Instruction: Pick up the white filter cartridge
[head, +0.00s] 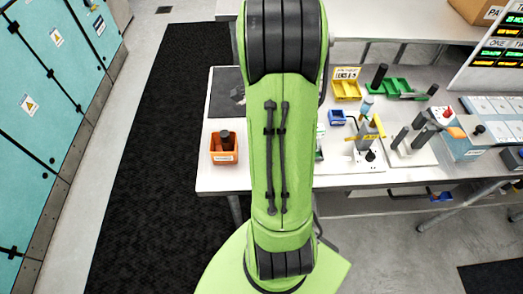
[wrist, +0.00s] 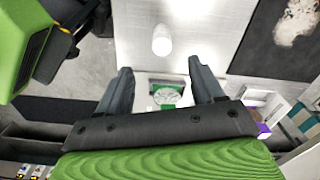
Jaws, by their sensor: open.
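A small white cylinder (wrist: 162,40), which looks like the white filter cartridge, is on a pale surface in the wrist view, beyond my fingertips and roughly centred between them. My gripper (wrist: 160,72) is open, its two dark fingers apart with nothing held between them. The cylinder is apart from both fingers. I cannot make out the cartridge in the head view, where my green arm covers the middle of the bench and my gripper is hidden.
The white bench (head: 350,181) holds an orange bin (head: 224,157) with a dark item, a yellow bin (head: 347,84), a blue bin (head: 337,117), green trays (head: 390,87) and upright tools at right. A dark mat (wrist: 285,35) lies beside the cylinder. Teal cabinets (head: 45,75) stand far left.

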